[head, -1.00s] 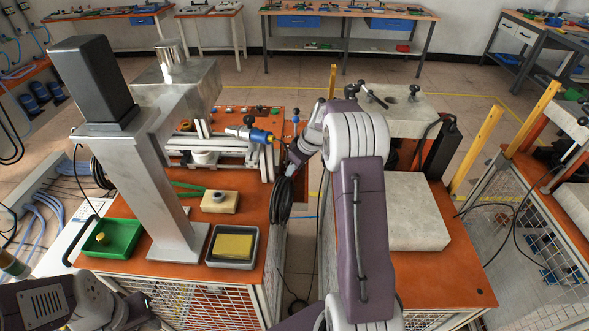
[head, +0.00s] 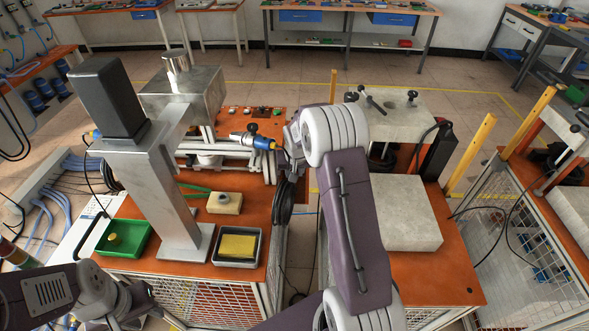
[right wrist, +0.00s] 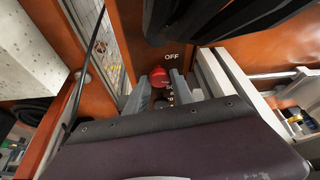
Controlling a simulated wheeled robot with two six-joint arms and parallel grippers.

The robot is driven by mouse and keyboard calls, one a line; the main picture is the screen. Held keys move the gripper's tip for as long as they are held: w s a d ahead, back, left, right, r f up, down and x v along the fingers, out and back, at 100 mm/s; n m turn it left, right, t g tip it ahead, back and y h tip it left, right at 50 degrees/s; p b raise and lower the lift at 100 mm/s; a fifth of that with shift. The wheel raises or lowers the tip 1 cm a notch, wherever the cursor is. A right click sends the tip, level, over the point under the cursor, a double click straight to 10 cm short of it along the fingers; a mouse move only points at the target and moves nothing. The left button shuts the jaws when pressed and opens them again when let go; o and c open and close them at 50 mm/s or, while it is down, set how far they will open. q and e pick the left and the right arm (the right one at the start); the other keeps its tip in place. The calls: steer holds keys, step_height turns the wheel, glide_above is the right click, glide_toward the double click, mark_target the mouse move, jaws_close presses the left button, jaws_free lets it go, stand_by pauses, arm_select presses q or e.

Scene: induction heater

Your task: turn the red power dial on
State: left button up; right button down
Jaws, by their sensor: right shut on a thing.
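The red power dial (right wrist: 159,77) shows in the right wrist view, on a brown panel just below a white "OFF" mark (right wrist: 172,57). My right gripper (right wrist: 161,84) has its two grey fingers on either side of the dial, shut on it. The fingers and the dark wrist cover part of the scale below; a few numerals show between them. In the head view the dial is hidden, and my right arm reaches to the machine's right side. My left gripper (head: 140,299) is low at the left in the head view, away from the dial; its jaws are unclear.
The orange workbench (head: 150,262) carries a metal column (head: 165,185), a green tray (head: 124,238) and a grey tray with a yellow sponge (head: 237,247). Black cables (head: 284,202) hang at its right edge. A second bench with a stone-like block (head: 407,212) stands to the right.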

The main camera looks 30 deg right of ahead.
steer(key=shift+m, duration=0.4)
steer(key=c, duration=1.1)
jaws_free()
steer(key=r, duration=0.4)
steer(key=shift+s+d+r, duration=0.15)
steer(key=shift+s+r, duration=0.15)
steer(key=s+d+r+b, duration=0.1)
steer(key=s+d+r, duration=0.4)
steer(key=s, duration=0.4)
steer(key=shift+v, duration=0.85)
steer(key=shift+s+d, duration=0.1)
steer(key=shift+d, duration=0.15)
